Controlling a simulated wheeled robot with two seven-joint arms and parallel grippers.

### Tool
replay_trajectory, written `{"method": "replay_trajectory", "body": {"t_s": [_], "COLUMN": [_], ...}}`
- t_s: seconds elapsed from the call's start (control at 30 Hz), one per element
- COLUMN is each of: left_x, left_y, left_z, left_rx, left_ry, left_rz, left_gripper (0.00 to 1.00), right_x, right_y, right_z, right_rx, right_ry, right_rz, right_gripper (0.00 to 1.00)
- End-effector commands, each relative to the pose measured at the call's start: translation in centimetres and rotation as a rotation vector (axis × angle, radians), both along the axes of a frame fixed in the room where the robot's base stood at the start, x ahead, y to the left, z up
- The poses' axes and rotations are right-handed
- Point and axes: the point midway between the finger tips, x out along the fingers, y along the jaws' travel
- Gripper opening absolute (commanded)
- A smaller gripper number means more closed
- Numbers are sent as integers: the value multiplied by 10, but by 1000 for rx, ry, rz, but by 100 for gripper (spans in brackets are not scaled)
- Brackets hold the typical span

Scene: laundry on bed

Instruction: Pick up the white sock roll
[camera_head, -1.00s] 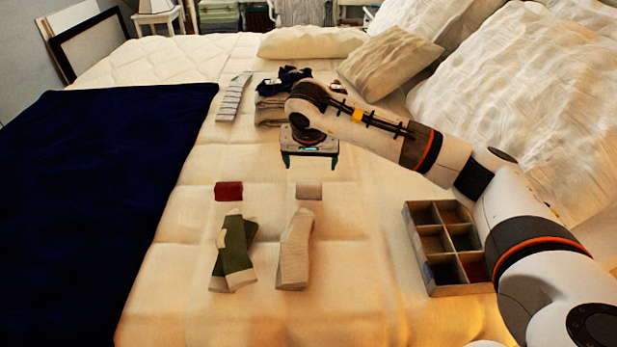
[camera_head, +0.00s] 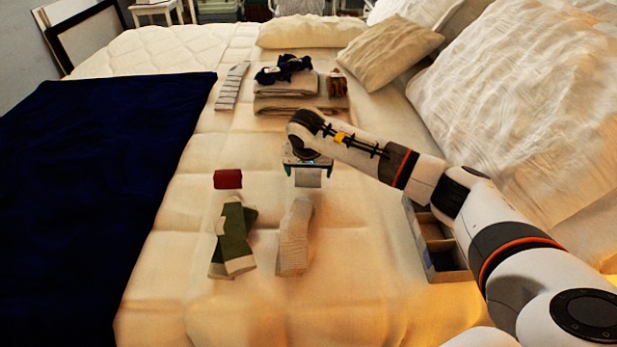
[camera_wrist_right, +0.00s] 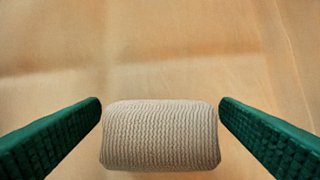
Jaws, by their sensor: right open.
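The white sock roll (camera_head: 308,178) lies on the bed, just beyond the flat white sock pair. In the right wrist view the sock roll (camera_wrist_right: 160,135) is ribbed and off-white, and sits between two green fingers. My right gripper (camera_head: 308,172) is over the roll with its fingers on either side of it. It is open, with a narrow gap beside the roll at each finger in the right wrist view (camera_wrist_right: 160,118). My left gripper is not in view.
A red sock roll (camera_head: 228,179) lies to the left. Green-white socks (camera_head: 234,240) and white socks (camera_head: 295,238) lie nearer. A divided box (camera_head: 419,243) stands at right, partly behind my arm. Folded towels (camera_head: 287,103) lie beyond; a dark blue blanket (camera_head: 90,200) covers the left.

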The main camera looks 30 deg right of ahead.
Motion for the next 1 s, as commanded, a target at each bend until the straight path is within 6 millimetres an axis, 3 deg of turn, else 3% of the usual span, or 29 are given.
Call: {"method": "replay_trajectory", "body": {"t_s": [0.2,0.5,0.77,1.0], "left_x": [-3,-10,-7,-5], "left_y": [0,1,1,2], "left_z": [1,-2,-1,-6], "left_rx": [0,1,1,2], "left_ry": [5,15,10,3], "left_rz": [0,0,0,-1], "left_gripper": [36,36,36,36], "right_x": [0,0,1,1], "right_y": [0,0,0,-1], "right_z": [0,0,4,44], "right_rx": [-1,-1,0,-1], "right_ry": [-1,-1,-2,-5], "right_rz": [0,0,0,-1], "right_gripper": [84,38,38,38]}}
